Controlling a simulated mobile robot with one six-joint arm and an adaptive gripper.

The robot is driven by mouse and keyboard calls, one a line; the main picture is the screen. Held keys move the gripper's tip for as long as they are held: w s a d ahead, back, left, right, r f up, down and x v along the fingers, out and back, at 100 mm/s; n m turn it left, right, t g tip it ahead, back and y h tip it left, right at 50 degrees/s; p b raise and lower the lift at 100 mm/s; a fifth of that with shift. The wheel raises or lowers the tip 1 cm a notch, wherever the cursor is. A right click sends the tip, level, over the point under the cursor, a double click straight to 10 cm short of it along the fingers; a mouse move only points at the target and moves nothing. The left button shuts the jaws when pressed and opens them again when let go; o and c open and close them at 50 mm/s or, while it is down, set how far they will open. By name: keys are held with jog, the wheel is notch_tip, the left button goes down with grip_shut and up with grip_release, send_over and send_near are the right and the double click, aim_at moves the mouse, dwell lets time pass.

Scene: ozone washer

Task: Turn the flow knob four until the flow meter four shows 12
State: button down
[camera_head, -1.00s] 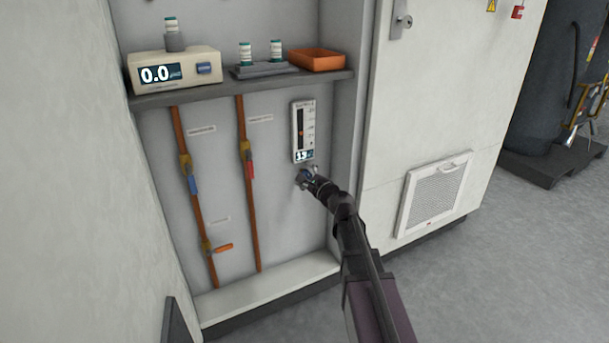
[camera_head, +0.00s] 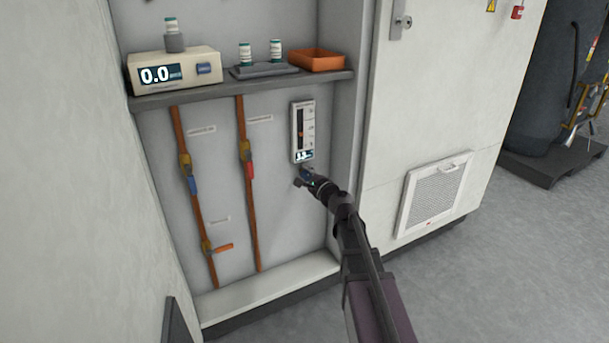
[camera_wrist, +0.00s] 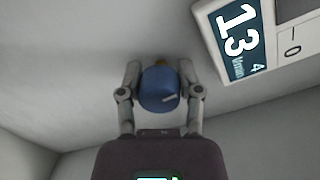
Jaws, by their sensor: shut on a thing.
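The flow meter four (camera_head: 303,130) is a white upright panel on the back wall with a dark scale and a small lit display at its foot. In the wrist view the flow meter's display (camera_wrist: 236,38) reads 13, with a small 4 beside it. The blue flow knob four (camera_wrist: 159,88) is round with a pale mark on its face. My gripper (camera_wrist: 159,92) is shut on the knob, one finger on each side. In the head view my gripper (camera_head: 306,178) is just below the meter and hides most of the knob.
A shelf (camera_head: 200,93) above holds a white instrument (camera_head: 175,70) reading 0.0, several vials and an orange tray (camera_head: 316,60). Copper pipes with blue (camera_head: 193,184), red (camera_head: 250,170) and orange (camera_head: 222,248) valve handles run down the left. A cabinet wall stands at right.

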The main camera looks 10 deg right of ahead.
jog(key=shift+c, duration=1.3)
grip_release()
jog(key=v, duration=1.2)
